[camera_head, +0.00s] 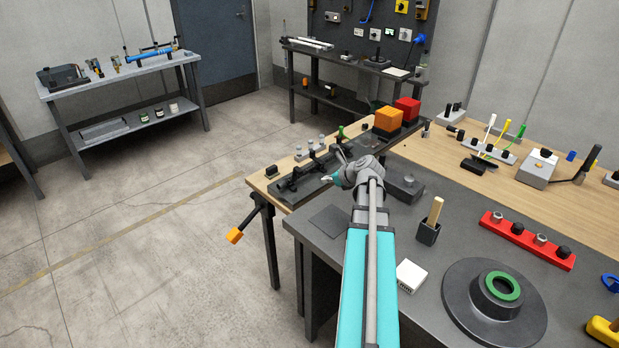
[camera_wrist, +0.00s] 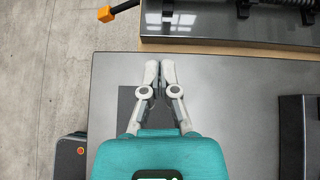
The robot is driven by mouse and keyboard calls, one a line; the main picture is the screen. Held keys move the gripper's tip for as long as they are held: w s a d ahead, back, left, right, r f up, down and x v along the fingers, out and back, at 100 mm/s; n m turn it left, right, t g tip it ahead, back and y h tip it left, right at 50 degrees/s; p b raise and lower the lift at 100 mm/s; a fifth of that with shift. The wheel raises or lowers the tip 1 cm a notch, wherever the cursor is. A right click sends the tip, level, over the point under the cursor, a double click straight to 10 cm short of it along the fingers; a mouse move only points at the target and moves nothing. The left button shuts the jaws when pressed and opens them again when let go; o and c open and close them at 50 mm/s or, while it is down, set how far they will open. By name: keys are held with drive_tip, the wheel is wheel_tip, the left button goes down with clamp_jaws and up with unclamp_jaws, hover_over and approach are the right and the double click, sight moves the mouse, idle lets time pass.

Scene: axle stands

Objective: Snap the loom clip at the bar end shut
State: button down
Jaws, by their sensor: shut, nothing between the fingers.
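A dark base plate (camera_head: 312,187) on the wooden bench carries a black bar (camera_head: 306,166) with several black clips along it. Part of the same plate (camera_wrist: 200,28) shows at the top of the wrist view, with the bar (camera_wrist: 275,3) and clip feet (camera_wrist: 243,9) cut by the frame's edge. I cannot tell which clip is the loom clip at the bar end, or whether it is open. My gripper (camera_wrist: 161,72) is shut and empty, above the grey table and short of the plate. In the head view the wrist partly hides it.
A dark square mat (camera_head: 328,221) lies on the grey table under the fingers. An orange-ended handle (camera_head: 235,236) sticks out at the bench's left. A dark box (camera_head: 405,188) and a holder with a wooden handle (camera_head: 428,232) stand right of my arm.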

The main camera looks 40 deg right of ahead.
drive_tip(key=shift+s+d+r+m, duration=0.1)
drive_tip(key=shift+s+d+m, duration=0.35)
drive_tip(key=shift+d, duration=0.3)
drive_tip(key=shift+w, duration=0.1)
drive_tip(key=b+x, duration=0.6)
drive_tip(key=x, duration=0.3)
drive_tip(key=shift+w+d+f, duration=0.1)
drive_tip(key=shift+w+f, duration=0.15)
drive_tip(key=shift+f, duration=0.1)
drive_tip(key=shift+w+r+p, duration=0.2)
drive_tip(key=shift+w+p, duration=0.05)
drive_tip(key=shift+w, duration=0.85)
drive_tip(key=shift+w+r+p, duration=0.2)
drive_tip(key=shift+w, duration=0.85)
